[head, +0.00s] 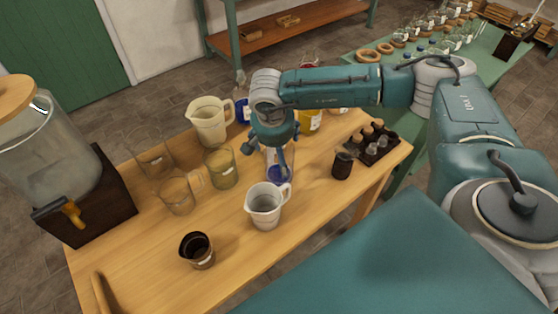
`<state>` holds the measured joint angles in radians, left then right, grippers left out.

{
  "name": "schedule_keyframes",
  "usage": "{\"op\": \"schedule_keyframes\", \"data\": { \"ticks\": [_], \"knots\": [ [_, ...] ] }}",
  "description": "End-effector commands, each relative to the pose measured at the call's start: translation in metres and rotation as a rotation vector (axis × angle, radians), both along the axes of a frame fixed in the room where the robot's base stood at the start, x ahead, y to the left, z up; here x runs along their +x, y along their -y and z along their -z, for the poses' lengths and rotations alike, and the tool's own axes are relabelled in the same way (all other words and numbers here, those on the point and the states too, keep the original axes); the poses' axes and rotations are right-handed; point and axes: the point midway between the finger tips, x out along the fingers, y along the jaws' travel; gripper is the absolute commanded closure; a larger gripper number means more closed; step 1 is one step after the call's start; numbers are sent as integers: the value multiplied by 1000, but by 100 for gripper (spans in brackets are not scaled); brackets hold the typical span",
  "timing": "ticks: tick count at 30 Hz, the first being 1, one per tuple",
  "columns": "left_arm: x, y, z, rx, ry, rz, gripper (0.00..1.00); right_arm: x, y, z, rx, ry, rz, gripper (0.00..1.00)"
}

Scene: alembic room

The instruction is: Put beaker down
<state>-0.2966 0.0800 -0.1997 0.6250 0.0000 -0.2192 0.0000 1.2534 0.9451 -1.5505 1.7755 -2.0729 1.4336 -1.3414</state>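My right gripper (283,165) reaches down over the wooden table (225,240), behind a white jug-like beaker with a handle (264,207). A clear vessel with blue at its bottom (277,174) is at the fingers, partly hidden by them. I cannot tell whether the fingers grip it or whether it touches the table. Clear glass beakers (178,196) and (154,161) and a greenish beaker (222,169) stand to the left. My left gripper is not in view.
A larger white jug (209,122) stands behind. A dark cup (197,250) is at the front, and a small dark jar (342,165) and bottle rack (374,144) are at right. A glass dispenser (45,150) stands at left. The table's front right is clear.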

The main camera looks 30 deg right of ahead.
Motion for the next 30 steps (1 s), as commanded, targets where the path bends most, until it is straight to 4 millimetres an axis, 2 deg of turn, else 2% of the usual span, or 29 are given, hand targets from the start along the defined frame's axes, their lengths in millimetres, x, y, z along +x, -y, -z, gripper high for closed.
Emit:
{"op": "schedule_keyframes", "data": {
  "ticks": [3, 10, 11, 15, 21, 22, 30],
  "knots": [
    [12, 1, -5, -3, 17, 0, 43, 1, 2, 10, -1, -2, 0, 11],
    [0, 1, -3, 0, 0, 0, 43, 1, 2, 12, 0, 0, -1, 11],
    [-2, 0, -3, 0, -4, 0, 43, 1, 2, 12, -1, -1, -1, 15],
    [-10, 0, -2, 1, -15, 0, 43, 1, 2, 12, 0, 0, -1, 43],
    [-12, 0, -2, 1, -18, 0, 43, 2, 2, 11, -1, 1, 0, 82],
    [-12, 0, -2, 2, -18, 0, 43, 2, 2, 11, -1, 1, 0, 85],
    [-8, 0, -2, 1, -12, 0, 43, 2, 3, 10, -1, 1, 0, 85]
  ]
}}
